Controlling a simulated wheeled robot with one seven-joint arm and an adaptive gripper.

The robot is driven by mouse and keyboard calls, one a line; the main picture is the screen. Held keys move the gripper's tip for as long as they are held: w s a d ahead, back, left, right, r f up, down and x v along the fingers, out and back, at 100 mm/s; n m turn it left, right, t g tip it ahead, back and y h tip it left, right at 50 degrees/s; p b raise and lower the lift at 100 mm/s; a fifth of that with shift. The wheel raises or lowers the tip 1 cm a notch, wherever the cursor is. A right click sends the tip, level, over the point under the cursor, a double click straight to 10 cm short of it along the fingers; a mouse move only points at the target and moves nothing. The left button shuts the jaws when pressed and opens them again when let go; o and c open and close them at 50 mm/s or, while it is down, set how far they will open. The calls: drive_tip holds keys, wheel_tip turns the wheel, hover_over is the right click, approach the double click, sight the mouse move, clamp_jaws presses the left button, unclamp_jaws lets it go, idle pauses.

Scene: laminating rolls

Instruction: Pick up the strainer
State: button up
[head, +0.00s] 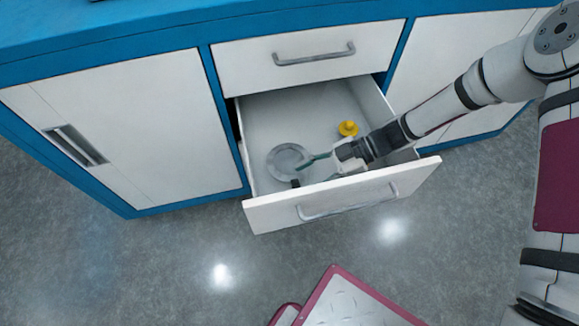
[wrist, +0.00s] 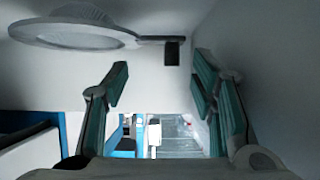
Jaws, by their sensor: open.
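The strainer (head: 287,147) is a round grey mesh bowl with a rim, lying in the left part of the open drawer. Its short handle with a dark end (head: 295,183) points toward the drawer front. In the wrist view the strainer (wrist: 75,38) fills the upper left, and its handle with the dark end (wrist: 172,53) lies across the gap ahead of the fingertips. My gripper (head: 318,168) reaches into the drawer just right of the strainer. It is open and empty, its teal-padded fingers apart in the wrist view (wrist: 161,78). I see no finger closed around the handle.
The white drawer (head: 262,215) is pulled out of a blue and white cabinet, under a closed drawer (head: 300,75). A small yellow object (head: 348,129) lies in the drawer behind my gripper. The drawer's walls and front surround my gripper. The floor to the left is clear.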

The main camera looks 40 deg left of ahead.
drive_tip(key=shift+x, duration=1)
clamp_jaws()
